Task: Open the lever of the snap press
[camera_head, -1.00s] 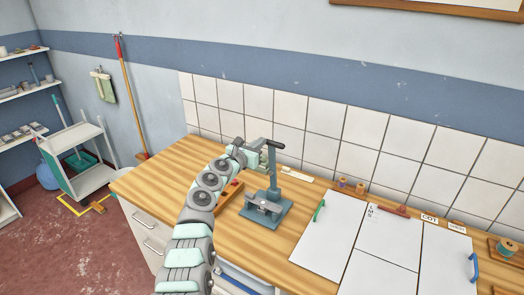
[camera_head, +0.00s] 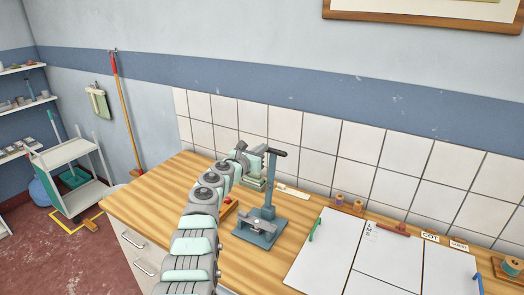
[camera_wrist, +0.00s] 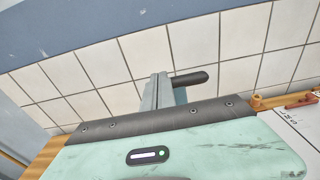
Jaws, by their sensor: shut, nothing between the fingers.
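The snap press stands on the wooden worktop, with a blue-grey base (camera_head: 261,228) and an upright column (camera_head: 270,182). Its lever has a black grip (camera_head: 278,153) at the top of the column, lying about level. In the wrist view the black grip (camera_wrist: 190,78) points right, just beyond my fingers. My gripper (camera_head: 264,150) is at the height of the column top, on its left side, close to the lever. It is shut and empty. I cannot tell whether it touches the lever. My gripper's body hides the lower part of the press in the wrist view.
The tiled wall (camera_head: 310,135) is close behind the press. A small red-and-wood item (camera_head: 229,208) lies left of the press. The worktop's left part is clear.

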